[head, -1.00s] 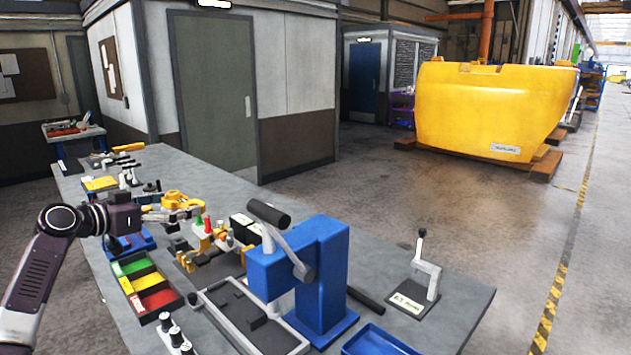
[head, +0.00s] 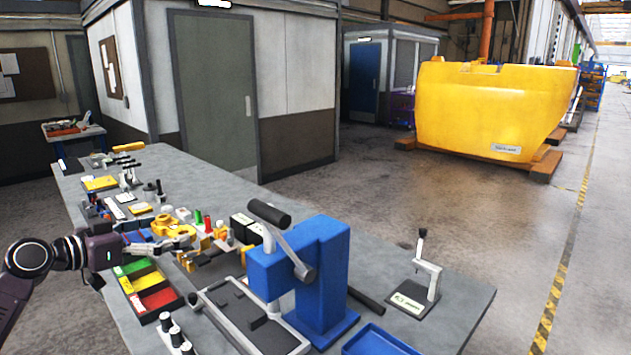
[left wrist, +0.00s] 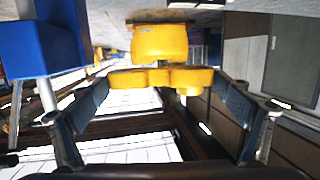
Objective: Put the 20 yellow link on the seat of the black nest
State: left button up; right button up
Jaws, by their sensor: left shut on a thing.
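My left gripper (head: 178,241) is shut on a yellow link (head: 168,227) and holds it over the left part of the bench. In the left wrist view the yellow link (left wrist: 160,78) lies across between the two fingers of my left gripper (left wrist: 165,92). No number can be read on it. A dark fixture with brass-coloured pieces (head: 208,254) stands just right of and below the gripper. It may be the black nest, but its seat cannot be made out. My right gripper is not in view.
A blue press (head: 325,270) with a lever stands right of the fixture. A tray with green, yellow and red compartments (head: 128,283) lies below the gripper. Red and green pegs (head: 203,219) stand close by. A large yellow counterweight (head: 490,110) rests on the floor beyond.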

pick_arm(q)
jog(key=s+d+f+m+g+h, duration=0.1)
jog(key=s+d+f, duration=0.3)
jog(key=s, duration=0.6)
jog(key=s+d+f+m+g+h, duration=0.1)
jog(key=s+d+f, duration=0.3)
jog(key=s, duration=0.7)
jog(key=s+d+f+m+g+h, duration=0.1)
jog(key=s+d+f, duration=0.3)
jog(key=s, duration=0.6)
jog(key=shift+s+d+f+m+g+h, duration=0.2)
jog(key=shift+d+f+m+g+h, duration=0.25)
jog(key=shift+d, duration=0.7)
